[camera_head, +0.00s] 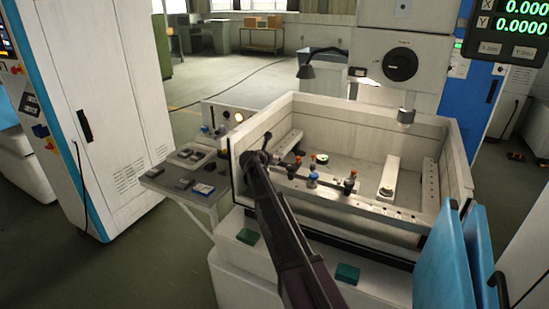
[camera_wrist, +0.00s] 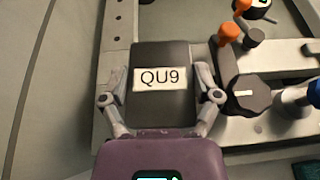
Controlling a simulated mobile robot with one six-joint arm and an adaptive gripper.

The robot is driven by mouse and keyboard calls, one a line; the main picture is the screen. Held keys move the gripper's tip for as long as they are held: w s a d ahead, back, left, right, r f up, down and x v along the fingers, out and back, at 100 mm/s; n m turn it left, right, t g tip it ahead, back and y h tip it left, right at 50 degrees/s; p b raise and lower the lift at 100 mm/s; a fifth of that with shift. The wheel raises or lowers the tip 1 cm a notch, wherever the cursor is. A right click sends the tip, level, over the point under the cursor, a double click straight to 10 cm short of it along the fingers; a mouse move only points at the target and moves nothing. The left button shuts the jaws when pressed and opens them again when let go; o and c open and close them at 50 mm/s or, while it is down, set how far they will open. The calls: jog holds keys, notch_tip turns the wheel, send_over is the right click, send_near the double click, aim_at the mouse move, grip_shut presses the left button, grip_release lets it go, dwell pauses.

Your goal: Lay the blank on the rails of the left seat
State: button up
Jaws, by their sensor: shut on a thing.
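The blank is a dark grey rectangular block (camera_wrist: 160,103) with a white label reading QU9, seen from above in the wrist view. My gripper (camera_wrist: 162,95) has one finger against each long side of it and is shut on it. In the head view my gripper (camera_head: 260,158) is at the left inner corner of the open machine tank (camera_head: 292,101). The blank is hard to make out there behind my arm. A pale rail with holes (camera_wrist: 116,30) runs beside and partly under the blank in the wrist view. I cannot tell whether the blank touches it.
Close right of the blank stand a black knob (camera_wrist: 247,94) and an orange-topped clamp (camera_wrist: 229,33). Clamps with red and blue parts (camera_head: 312,180) stand inside the tank. A spindle head (camera_head: 406,112) hangs above. A side shelf (camera_head: 165,181) at left holds several dark blocks.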

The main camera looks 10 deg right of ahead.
aim_at(273, 173)
jog(key=shift+f+b, duration=2.6)
jog(key=shift+f, duration=0.2)
jog(key=shift+f, duration=0.3)
jog(key=o, duration=1.1)
jog(key=shift+o, duration=0.2)
jog(key=shift+r, duration=0.1)
